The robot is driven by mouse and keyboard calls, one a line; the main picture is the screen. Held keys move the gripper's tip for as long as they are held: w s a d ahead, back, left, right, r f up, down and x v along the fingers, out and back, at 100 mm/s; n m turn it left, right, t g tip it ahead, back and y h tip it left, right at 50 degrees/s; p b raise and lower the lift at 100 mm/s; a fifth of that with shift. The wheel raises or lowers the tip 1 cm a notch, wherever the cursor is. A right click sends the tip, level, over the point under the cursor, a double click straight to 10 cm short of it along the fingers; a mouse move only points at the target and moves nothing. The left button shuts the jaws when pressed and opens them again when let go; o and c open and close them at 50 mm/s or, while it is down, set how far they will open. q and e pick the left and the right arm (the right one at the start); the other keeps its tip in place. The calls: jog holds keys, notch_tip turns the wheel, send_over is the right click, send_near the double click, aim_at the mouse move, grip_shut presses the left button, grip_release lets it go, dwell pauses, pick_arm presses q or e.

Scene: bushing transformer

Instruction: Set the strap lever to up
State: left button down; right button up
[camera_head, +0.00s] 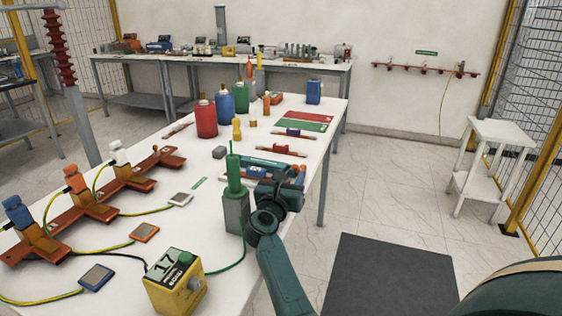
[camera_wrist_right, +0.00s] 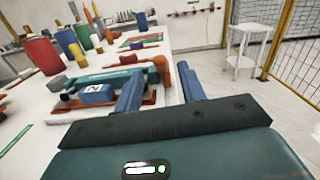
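My right gripper (camera_head: 283,188) is over the right edge of the long white table (camera_head: 200,235). In the wrist view its two blue fingers (camera_wrist_right: 162,88) stand apart with nothing held between them. Just beyond them is a teal device (camera_wrist_right: 125,74) on a red base, with a blue block (camera_wrist_right: 95,94) marked 2 and an orange end piece (camera_wrist_right: 160,66). The device (camera_head: 262,162) is partly hidden by my gripper in the head view. I cannot tell which part is the strap lever or how it is set. My left gripper is not in view.
A grey post with a green top (camera_head: 234,180) stands close left of my right gripper. A yellow box (camera_head: 174,285) marked 17 is nearer. Bracketed clamps with cables (camera_head: 80,190) fill the left. Red, blue and green bottles (camera_head: 222,105) stand farther back. Floor right is mostly free.

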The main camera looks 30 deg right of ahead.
aim_at(295, 169)
jog(key=shift+w+m, duration=0.25)
jog(key=shift+m, duration=0.15)
jog(key=shift+w+d+r, duration=0.1)
jog(key=shift+w+d, duration=0.15)
jog(key=shift+d, duration=0.1)
jog(key=x, duration=0.4)
jog(key=shift+w+d, duration=0.15)
jog(key=shift+d, duration=0.3)
jog(key=shift+w+d, duration=0.45)
jog(key=shift+d, duration=0.05)
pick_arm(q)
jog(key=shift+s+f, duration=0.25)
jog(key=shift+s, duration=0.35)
pick_arm(e)
jog(key=shift+c, duration=0.2)
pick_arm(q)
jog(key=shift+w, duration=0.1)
pick_arm(e)
grip_shut()
